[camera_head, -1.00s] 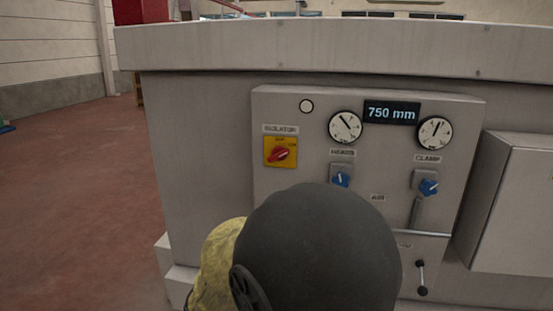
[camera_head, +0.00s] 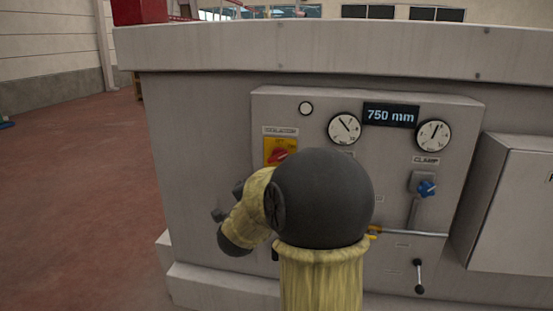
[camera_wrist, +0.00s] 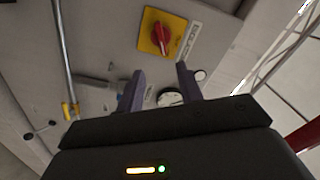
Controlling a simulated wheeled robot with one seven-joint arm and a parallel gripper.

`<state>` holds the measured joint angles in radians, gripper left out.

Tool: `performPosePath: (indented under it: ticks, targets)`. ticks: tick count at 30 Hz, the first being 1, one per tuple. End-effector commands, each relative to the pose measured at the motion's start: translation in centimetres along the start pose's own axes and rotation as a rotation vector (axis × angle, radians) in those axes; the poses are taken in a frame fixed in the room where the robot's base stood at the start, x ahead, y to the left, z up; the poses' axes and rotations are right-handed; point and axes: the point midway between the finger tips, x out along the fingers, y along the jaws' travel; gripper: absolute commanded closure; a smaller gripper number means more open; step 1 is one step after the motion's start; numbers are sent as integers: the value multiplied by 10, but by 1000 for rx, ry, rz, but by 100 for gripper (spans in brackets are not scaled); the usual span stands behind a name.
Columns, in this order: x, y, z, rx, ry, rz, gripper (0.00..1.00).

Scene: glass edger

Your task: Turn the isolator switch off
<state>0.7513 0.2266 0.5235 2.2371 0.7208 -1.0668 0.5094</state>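The isolator switch (camera_head: 279,152) is a red rotary knob on a yellow plate, under a label at the upper left of the grey control panel. My arm hides its lower right part in the head view. In the wrist view the whole red knob (camera_wrist: 161,38) shows, with its handle lying along the long direction of the picture's vertical, slightly tilted. My gripper (camera_wrist: 160,82) has its two fingers apart with nothing between them. The fingertips point toward the panel, below the knob in the wrist view and apart from it. My arm hides the fingers in the head view.
The panel also carries two dials (camera_head: 344,128), (camera_head: 433,135), a 750 mm display (camera_head: 390,115) and a blue clamp knob (camera_head: 426,189). A black-knobbed lever (camera_head: 419,275) and a pipe with a yellow handle (camera_wrist: 70,110) are nearby. A grey box (camera_head: 510,205) stands right; open floor lies left.

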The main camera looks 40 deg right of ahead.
Motion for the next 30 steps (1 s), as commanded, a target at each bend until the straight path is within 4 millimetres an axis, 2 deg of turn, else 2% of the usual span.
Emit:
performPosePath:
  ticks: [14, 20, 30]
  targets:
    - [7, -1, -2, 4, 9, 0, 64]
    - [31, -1, -3, 4, 8, 2, 64]
    - [84, -2, -4, 4, 8, 2, 64]
